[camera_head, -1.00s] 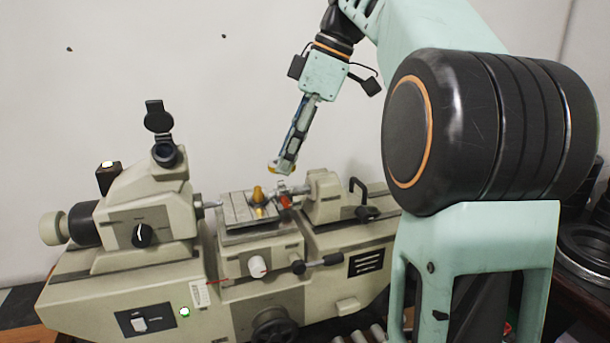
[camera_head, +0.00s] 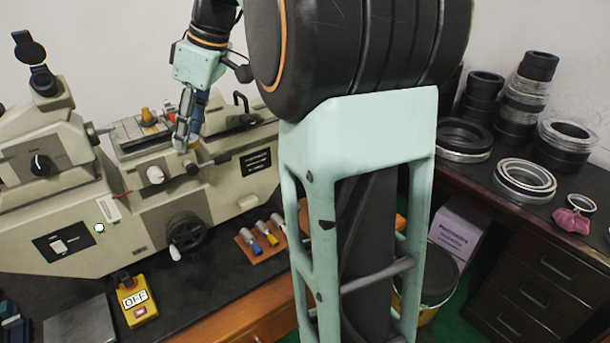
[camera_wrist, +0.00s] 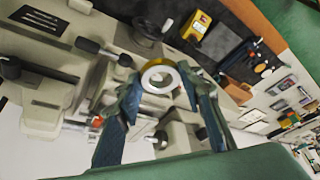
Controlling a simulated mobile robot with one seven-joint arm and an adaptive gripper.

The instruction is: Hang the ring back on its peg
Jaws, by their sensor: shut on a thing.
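My gripper (camera_wrist: 159,80) is shut on a small ring (camera_wrist: 176,68) in the wrist view. The ring has a pale metal face and a yellow outer edge, and its open bore faces the camera. In the head view my gripper (camera_head: 184,143) points down in front of the grey-beige machine (camera_head: 143,197), and only a small yellowish bit of the ring shows at its tips. The ring is in the air, apart from the machine as far as I can tell. I cannot make out a peg for the ring in either view.
The machine's small table (camera_head: 130,131) carries a brass-coloured cone (camera_head: 148,116). At right, a dark bench (camera_head: 480,185) holds stacked bearing rings (camera_head: 525,178) and a pink cloth (camera_head: 571,221).

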